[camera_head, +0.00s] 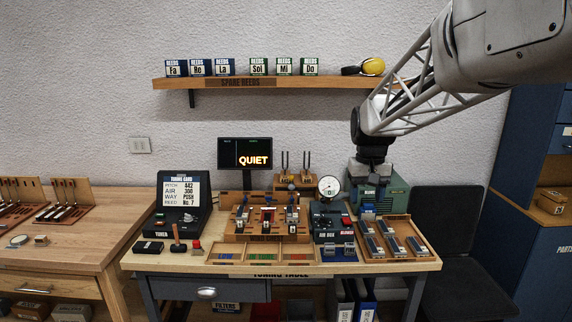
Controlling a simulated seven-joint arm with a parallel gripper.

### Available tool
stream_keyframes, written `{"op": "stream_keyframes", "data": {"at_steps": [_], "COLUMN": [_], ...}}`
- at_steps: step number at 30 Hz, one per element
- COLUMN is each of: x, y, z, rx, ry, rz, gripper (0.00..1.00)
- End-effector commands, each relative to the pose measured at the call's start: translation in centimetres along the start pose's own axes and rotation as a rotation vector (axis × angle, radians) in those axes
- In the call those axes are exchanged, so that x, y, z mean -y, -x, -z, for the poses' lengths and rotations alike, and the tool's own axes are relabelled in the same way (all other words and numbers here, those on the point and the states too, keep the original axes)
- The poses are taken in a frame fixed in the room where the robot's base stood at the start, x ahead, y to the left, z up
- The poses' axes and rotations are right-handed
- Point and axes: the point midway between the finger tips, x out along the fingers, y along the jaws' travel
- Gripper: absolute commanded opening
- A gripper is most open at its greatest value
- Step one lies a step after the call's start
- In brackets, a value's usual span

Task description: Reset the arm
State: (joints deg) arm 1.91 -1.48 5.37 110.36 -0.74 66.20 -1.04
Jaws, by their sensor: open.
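My arm reaches in from the upper right. Its dark end, my gripper (371,172), hangs pointing down over the back right of the tuning table (200,262). It is open, and I see nothing held in it. The fingers are small and dark here.
The air box (327,222) with its white gauge (329,187) stands left of the gripper. A wooden tray (428,240) holds several bars. A screen (245,153) reads QUIET. The spare reeds shelf (300,83) runs behind the arm. The wall left of the arm is open.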

Motion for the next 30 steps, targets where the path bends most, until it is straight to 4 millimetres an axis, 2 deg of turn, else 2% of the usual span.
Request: {"op": "stream_keyframes", "data": {"at_steps": [3,14,23,30], "x": [0.2,0.7,1.1,1.3], "y": [0.4,0.5,-0.5,-2.0], "z": [-3.1,-11.9,-19.2,-24.8], "rx": [-0.019,-0.078,-0.126,-0.164], "ry": [0.000,-0.003,-0.006,-0.008], "rz": [0.000,0.000,0.001,0.002], "gripper": [0.57,0.57,0.57,0.57]}}
